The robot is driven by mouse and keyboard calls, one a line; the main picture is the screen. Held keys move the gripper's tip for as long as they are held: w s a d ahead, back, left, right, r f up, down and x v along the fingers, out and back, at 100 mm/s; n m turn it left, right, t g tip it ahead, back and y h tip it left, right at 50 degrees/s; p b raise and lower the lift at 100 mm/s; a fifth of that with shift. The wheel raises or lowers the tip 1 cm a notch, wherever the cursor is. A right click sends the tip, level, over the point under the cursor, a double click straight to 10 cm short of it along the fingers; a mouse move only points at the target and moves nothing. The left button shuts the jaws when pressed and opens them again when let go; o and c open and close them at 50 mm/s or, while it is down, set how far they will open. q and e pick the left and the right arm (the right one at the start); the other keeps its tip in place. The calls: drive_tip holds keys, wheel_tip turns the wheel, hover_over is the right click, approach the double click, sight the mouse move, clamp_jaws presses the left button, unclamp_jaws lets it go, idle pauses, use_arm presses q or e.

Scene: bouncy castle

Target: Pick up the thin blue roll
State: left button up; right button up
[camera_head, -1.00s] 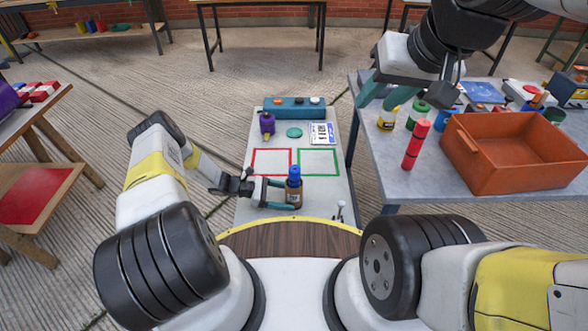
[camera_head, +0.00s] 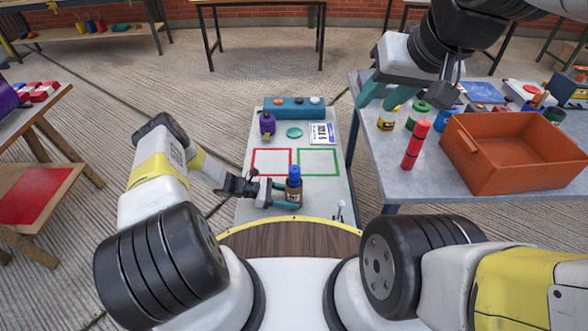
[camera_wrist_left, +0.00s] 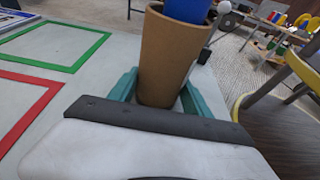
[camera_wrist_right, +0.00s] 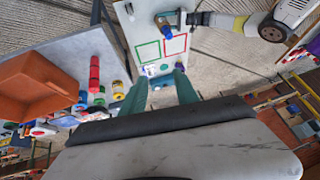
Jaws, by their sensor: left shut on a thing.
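An upright cylinder with a blue top and brown lower part (camera_head: 294,187) stands at the near end of the narrow grey table (camera_head: 243,212). In the left wrist view its brown body (camera_wrist_left: 168,60) stands between the teal fingers, with blue at its top. My left gripper (camera_head: 287,195) is shut on it, low down, from the left. My right gripper (camera_head: 382,97) is raised near the left edge of the right table; its fingers are apart and empty in the right wrist view (camera_wrist_right: 160,84). A blue roll (camera_head: 446,114) is partly hidden behind an orange bin.
The orange bin (camera_head: 483,175) and a red roll (camera_head: 416,146) stand on the right table (camera_head: 400,186). Green (camera_head: 418,116) and yellow (camera_head: 387,119) rolls are behind. Red (camera_head: 271,150) and green (camera_head: 318,149) outlined squares are empty. A purple item (camera_head: 267,124) stands beyond.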

drive_tip(key=o, duration=0.3)
drive_tip(key=shift+o, duration=1)
drive_tip(key=shift+w, duration=0.25)
drive_tip(key=m+g+h, duration=0.2)
drive_tip(key=m+g, duration=0.2)
drive_tip(key=g, duration=0.2)
hover_over(295, 176)
drive_tip(key=w+d, duration=0.2)
wheel_tip(295, 176, down, 26)
drive_tip(key=f, duration=0.4)
drive_tip(key=a+f, duration=0.1)
drive_tip(key=f, duration=0.3)
drive_tip(key=a+f, duration=0.1)
drive_tip(key=f, duration=0.3)
drive_tip(key=shift+f, duration=2.9)
